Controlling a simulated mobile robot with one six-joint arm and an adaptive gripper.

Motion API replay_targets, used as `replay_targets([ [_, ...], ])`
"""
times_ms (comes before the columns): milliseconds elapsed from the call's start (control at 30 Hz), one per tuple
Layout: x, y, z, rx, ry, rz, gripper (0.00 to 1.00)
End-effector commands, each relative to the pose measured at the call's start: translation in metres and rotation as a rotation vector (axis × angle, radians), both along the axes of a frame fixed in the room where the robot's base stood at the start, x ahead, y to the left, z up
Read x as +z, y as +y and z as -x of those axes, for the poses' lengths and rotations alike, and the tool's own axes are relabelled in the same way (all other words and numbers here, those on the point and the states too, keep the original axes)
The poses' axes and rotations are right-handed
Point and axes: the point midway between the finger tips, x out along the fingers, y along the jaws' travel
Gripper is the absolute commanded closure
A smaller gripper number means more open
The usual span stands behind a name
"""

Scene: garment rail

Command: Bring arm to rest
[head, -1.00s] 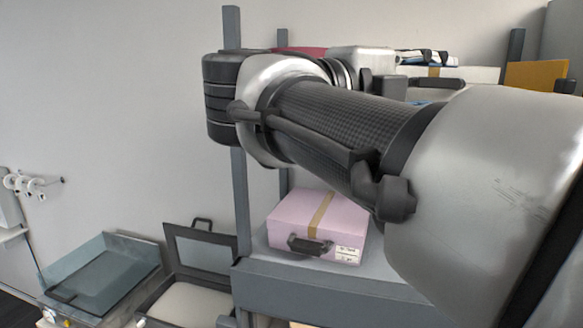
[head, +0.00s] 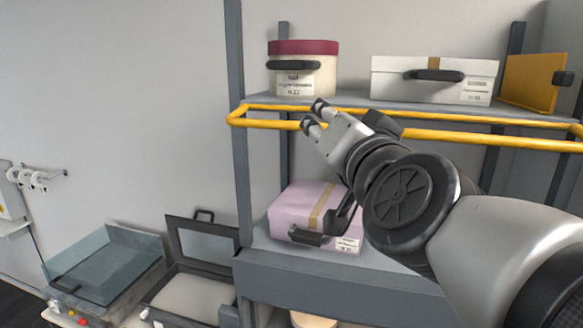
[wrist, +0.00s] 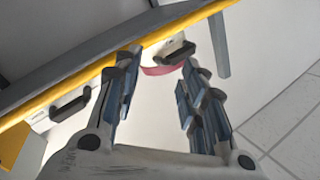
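My gripper (head: 313,115) is in front of the shelving in the head view, near the yellow rail, with its fingers pointing up and to the left. In the wrist view my gripper (wrist: 158,95) has its two fingers apart with nothing between them. My arm reaches in from the lower right and bends at the wrist, covering part of the pink box (head: 290,212) on the middle shelf.
The yellow rail (head: 460,133) runs along the upper shelf's front. That shelf holds a round cream box with a red lid (head: 303,75), a white box (head: 390,78) and a yellow panel (head: 535,82). A glass-lidded case (head: 105,265) and an open case (head: 190,297) stand lower left.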

Motion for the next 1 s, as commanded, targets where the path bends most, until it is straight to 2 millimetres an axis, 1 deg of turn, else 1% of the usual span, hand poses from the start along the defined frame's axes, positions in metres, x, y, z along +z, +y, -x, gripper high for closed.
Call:
replay_targets([
  [33, -0.034, 0.0, 0.014, 0.038, 0.091, 0.083, 0.62],
  [67, -0.057, 0.001, 0.022, 0.063, 0.151, 0.132, 0.62],
  [100, -0.085, 0.0, 0.034, 0.091, 0.229, 0.192, 0.62],
  [167, -0.127, -0.005, 0.054, 0.124, 0.347, 0.276, 0.62],
  [200, -0.153, -0.01, 0.069, 0.14, 0.425, 0.327, 0.62],
  [267, -0.189, -0.021, 0.093, 0.16, 0.54, 0.396, 0.62],
  [300, -0.212, -0.029, 0.11, 0.169, 0.617, 0.438, 0.62],
  [367, -0.244, -0.042, 0.136, 0.179, 0.731, 0.495, 0.62],
  [400, -0.263, -0.052, 0.154, 0.182, 0.807, 0.53, 0.62],
  [467, -0.289, -0.067, 0.183, 0.183, 0.92, 0.577, 0.62],
  [500, -0.304, -0.078, 0.203, 0.181, 0.996, 0.606, 0.62],
  [533, -0.316, -0.086, 0.219, 0.179, 1.054, 0.626, 0.62],
  [600, -0.35, -0.083, 0.215, 0.185, 1.043, 0.623, 0.62],
  [867, -0.441, -0.082, 0.22, 0.195, 1.064, 0.62, 0.62],
  [1000, -0.491, -0.082, 0.223, 0.198, 1.076, 0.62, 0.62],
])
